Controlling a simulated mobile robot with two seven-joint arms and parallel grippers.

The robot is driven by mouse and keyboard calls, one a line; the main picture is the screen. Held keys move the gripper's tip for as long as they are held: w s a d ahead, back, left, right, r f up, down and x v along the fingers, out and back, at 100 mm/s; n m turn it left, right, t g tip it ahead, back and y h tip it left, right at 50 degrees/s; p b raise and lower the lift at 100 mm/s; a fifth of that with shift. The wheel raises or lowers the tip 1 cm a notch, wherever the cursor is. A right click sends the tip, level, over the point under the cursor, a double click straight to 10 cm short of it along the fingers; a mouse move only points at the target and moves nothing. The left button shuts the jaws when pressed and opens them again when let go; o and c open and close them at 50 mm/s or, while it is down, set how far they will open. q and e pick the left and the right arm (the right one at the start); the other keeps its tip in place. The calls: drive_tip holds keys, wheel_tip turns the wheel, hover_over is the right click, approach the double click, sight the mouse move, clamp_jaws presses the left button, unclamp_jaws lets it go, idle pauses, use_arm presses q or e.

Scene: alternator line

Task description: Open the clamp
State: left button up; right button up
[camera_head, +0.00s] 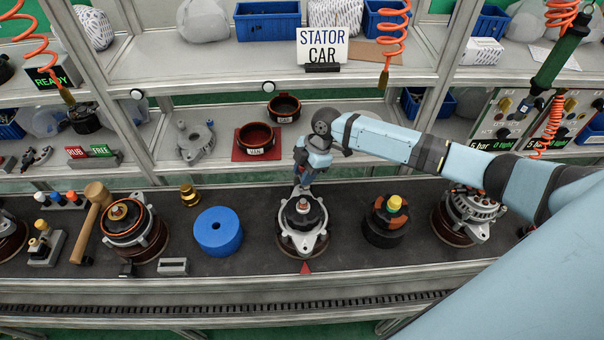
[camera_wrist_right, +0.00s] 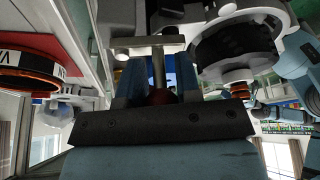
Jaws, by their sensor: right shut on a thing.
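My right gripper (camera_head: 303,186) reaches down at the far side of the middle station on the dark bench. It is at the back edge of a silver alternator housing (camera_head: 288,240) with a dark round part and a metal shaft on top. In the right wrist view the two blue fingers (camera_wrist_right: 159,85) are shut on the clamp handle, a thin metal rod (camera_wrist_right: 158,66) with a dark reddish end. A pale crossbar (camera_wrist_right: 147,43) sits at the other end of the rod. In the head view the gripper hides most of the clamp. My left gripper is not in view.
A mallet (camera_head: 96,215) and another housing (camera_head: 132,228) lie further left. A "STATOR CAR" sign (camera_head: 322,48) stands on the shelf behind.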

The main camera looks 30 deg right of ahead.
drive_tip(key=n, duration=0.1)
drive_tip(key=d+n+g+b, duration=0.1)
drive_tip(key=n, duration=0.1)
drive_tip(key=shift+w+d+n+g+h+b, duration=0.2)
drive_tip(key=shift+d+n+g+h+b, duration=0.3)
drive_tip(key=shift+n, duration=1.05)
drive_tip(key=shift+w+d+n+g+h+b, duration=0.25)
drive_tip(key=shift+n+g+b, duration=0.35)
drive_tip(key=shift+n, duration=0.9)
drive_tip(key=shift+w+d+n+g+h+b, duration=0.15)
drive_tip(key=shift+d+n+g+h+b, duration=0.2)
drive_tip(key=shift+n+b, duration=0.8)
drive_tip(key=shift+n+p, duration=0.35)
drive_tip(key=shift+n, duration=0.15)
drive_tip(key=o, duration=0.8)
drive_tip(key=shift+o, duration=0.3)
